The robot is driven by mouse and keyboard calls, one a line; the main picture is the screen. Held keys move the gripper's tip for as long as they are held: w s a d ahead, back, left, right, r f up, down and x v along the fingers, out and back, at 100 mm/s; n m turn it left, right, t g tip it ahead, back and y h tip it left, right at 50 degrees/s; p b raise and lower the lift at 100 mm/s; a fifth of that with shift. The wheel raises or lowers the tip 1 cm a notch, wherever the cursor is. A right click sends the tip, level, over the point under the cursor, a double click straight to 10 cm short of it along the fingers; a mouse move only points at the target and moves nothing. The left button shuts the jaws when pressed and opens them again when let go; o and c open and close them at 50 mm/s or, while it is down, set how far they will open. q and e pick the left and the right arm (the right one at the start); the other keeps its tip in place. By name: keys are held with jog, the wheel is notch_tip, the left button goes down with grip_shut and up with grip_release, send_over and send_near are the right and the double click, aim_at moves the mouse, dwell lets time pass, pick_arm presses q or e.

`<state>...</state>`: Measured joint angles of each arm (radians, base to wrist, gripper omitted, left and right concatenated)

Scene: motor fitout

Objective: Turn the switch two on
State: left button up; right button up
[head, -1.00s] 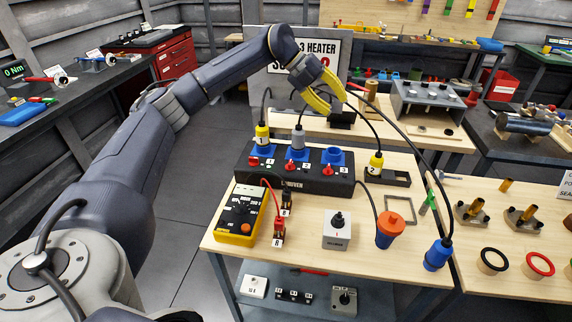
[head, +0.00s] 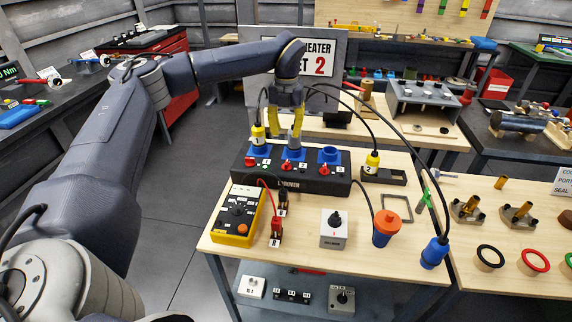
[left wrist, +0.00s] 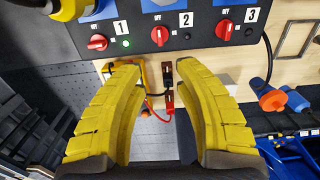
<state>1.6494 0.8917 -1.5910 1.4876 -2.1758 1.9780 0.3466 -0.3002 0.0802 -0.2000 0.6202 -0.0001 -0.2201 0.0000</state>
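A black power box (head: 262,182) on the wooden table has three blue sockets and three red rotary switches. Switch two (head: 287,167) is the middle one; it also shows in the left wrist view (left wrist: 160,36), its handle near upright and the lamp beside it dark. Switch one (left wrist: 97,42) has a lit green lamp beside it. Switch three (left wrist: 224,30) is at the right. My left gripper (head: 285,132) points down by this plug, fingers open and empty; in the left wrist view switch two lies beyond the fingertips. My right gripper is not seen.
A yellow plug (head: 258,137) stands in socket one, its black cable rising. Another yellow plug (head: 372,163) is in a black holder at the right. A yellow multimeter (head: 237,215) with red and black probes and a grey switch box (head: 334,230) lie in front.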

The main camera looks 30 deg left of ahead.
aim_at(286, 163)
pick_arm(q)
notch_tip(286, 163, down, 14)
jog(key=shift+r, duration=0.25)
dwell(0.3)
jog(key=shift+o, duration=0.3)
grip_shut()
